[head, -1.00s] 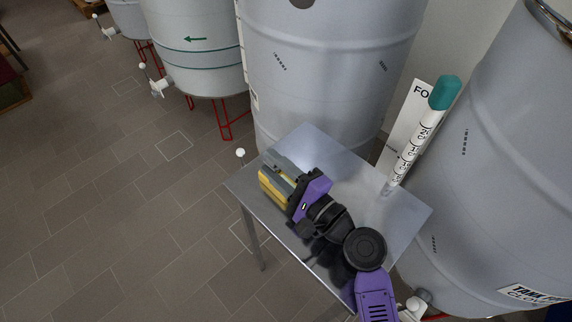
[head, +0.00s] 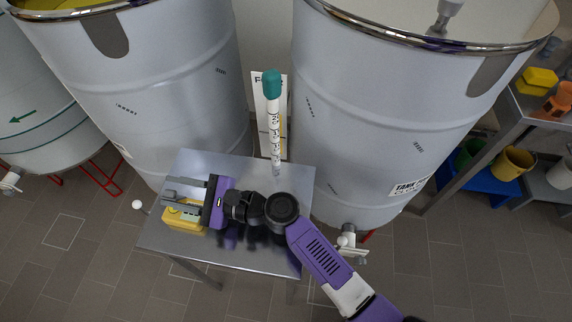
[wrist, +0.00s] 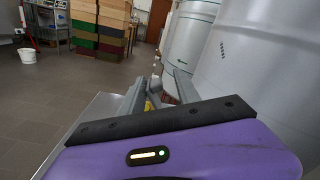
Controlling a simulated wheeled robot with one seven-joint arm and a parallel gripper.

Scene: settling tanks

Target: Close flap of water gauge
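A yellow box-shaped device (head: 184,221) with a pale greenish top lies on the left part of the metal table (head: 230,168). It may be the water gauge; its flap cannot be made out, as my gripper covers part of it. My gripper (head: 168,188), with a purple body and grey fingers, points left over the device. In the wrist view, my gripper (wrist: 158,78) has its fingers apart, with a sliver of yellow low between them. I cannot tell whether a finger touches the device.
A clear graduated tube (head: 275,130) with a teal cap stands at the table's back in front of a white sign. Large grey tanks (head: 395,110) stand close behind. A white ball (head: 137,204) shows beside the table's left edge. Open floor lies left and front.

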